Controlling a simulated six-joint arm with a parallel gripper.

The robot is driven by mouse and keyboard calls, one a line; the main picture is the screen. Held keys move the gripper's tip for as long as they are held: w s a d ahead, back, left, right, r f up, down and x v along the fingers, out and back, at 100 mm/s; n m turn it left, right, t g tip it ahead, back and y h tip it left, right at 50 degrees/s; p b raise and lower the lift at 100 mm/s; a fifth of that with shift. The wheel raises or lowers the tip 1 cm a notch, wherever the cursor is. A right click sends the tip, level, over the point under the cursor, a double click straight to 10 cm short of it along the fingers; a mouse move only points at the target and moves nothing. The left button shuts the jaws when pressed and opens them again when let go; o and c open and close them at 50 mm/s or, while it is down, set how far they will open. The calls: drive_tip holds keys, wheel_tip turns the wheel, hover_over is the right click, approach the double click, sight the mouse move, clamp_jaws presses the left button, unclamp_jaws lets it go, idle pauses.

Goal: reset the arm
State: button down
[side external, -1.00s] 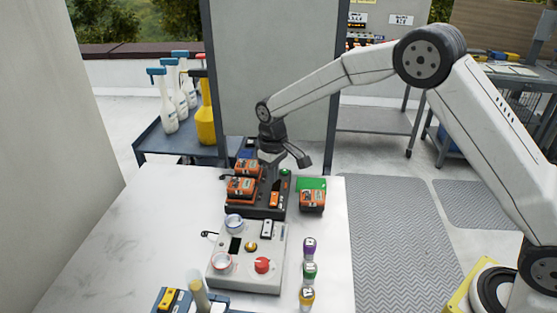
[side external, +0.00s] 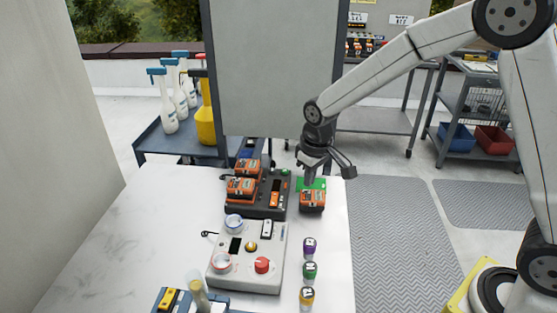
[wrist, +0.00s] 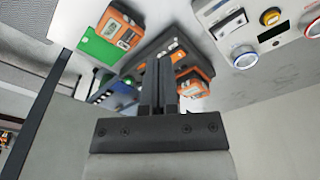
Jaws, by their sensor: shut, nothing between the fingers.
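My gripper (side external: 310,178) is shut and empty in the side external view, just above and behind an orange battery pack (side external: 312,202) at the table's right edge. I cannot tell whether its tips touch anything. In the wrist view my shut fingers (wrist: 158,75) point over the dark charger base (wrist: 150,50). The same orange battery pack (wrist: 118,30) lies beside the green pad (wrist: 98,48). Two more orange packs (side external: 240,187) sit on the left of the charger base (side external: 265,208) in the side external view.
A control box (side external: 250,275) with a red knob stands in front of the charger. Several small colored-cap bottles (side external: 309,270) line the table's right side. A grey upright panel (side external: 270,70) stands behind. The white table (side external: 130,235) is clear on the left.

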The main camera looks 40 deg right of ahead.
drive_tip(key=s+d+m, duration=0.1)
drive_tip(key=s, duration=0.7)
drive_tip(key=s+d+t, duration=0.1)
drive_tip(key=s+d, duration=0.1)
drive_tip(key=s, duration=0.6)
drive_tip(key=shift+s+d+m, duration=0.15)
drive_tip(key=shift+d+m, duration=0.15)
drive_tip(key=shift+m, duration=0.1)
